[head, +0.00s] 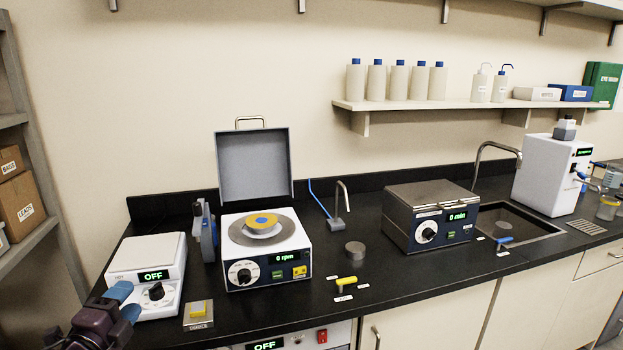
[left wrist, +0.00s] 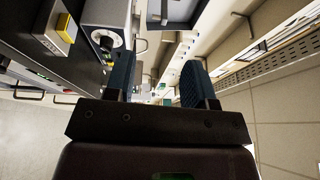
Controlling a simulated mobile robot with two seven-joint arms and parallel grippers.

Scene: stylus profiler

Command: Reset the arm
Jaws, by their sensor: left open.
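My left gripper (head: 125,302) shows at the lower left of the head view, in front of the hotplate (head: 148,262) by the bench's front edge. Its two blue fingertips are apart with nothing between them. In the left wrist view the open fingers of the left gripper (left wrist: 158,85) point away over blurred cabinets and floor. Most of my left arm is out of the picture. My right arm and gripper are in neither view.
The black bench (head: 385,300) holds a spin coater (head: 268,275) with raised lid, a closed oven-like box (head: 430,215) and a white instrument (head: 553,175). A yellow-topped block (head: 198,312) lies near the gripper. Shelves (head: 25,190) stand at far left.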

